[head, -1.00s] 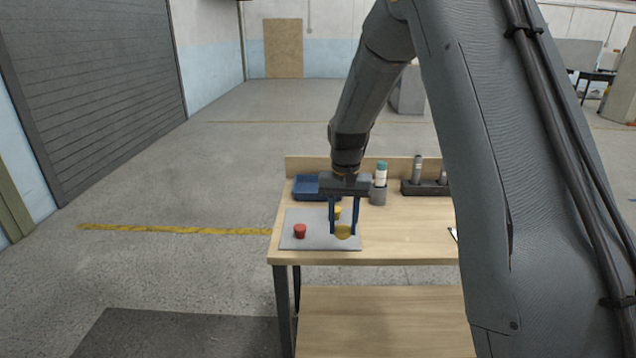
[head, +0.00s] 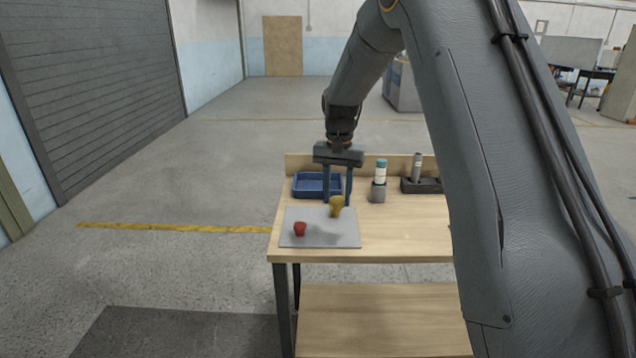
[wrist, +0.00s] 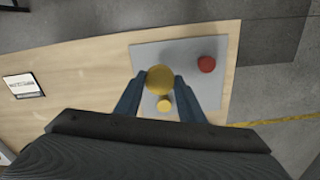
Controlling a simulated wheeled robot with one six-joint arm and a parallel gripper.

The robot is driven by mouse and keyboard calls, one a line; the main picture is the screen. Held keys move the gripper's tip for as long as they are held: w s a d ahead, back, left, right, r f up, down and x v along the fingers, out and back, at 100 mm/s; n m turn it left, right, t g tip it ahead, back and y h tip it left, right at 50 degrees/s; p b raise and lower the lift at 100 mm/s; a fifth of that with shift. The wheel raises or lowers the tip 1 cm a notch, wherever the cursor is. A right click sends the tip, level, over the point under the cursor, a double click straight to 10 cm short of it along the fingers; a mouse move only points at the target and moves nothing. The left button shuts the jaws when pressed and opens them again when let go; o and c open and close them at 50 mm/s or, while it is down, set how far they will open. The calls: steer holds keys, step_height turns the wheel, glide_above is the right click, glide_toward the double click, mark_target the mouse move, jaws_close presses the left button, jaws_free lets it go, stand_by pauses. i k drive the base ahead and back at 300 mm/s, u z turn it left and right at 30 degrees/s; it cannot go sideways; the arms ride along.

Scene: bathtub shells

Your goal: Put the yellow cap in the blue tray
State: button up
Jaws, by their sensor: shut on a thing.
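The yellow cap (wrist: 159,78) is between the fingertips of my gripper (wrist: 160,80) in the wrist view. My gripper (head: 337,203) is shut on it and holds it above the grey mat in the head view, where the held cap (head: 336,202) seems to overlap another yellow piece. That second, smaller-looking yellow piece (wrist: 164,104) is on the mat in the wrist view. The blue tray (head: 303,193) stands at the back left of the table, behind and left of my gripper. Its visible interior looks empty. The tray is not seen in the wrist view.
A red piece (head: 300,229) sits on the grey mat (head: 320,241); it also shows in the wrist view (wrist: 206,64). A white bottle with a teal top (head: 380,172) stands in a grey holder right of my gripper. A dark rack (head: 421,186) is farther right. A low board (head: 298,163) edges the table's back.

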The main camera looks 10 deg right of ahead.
mark_target(318, 185)
steer(key=i, duration=1)
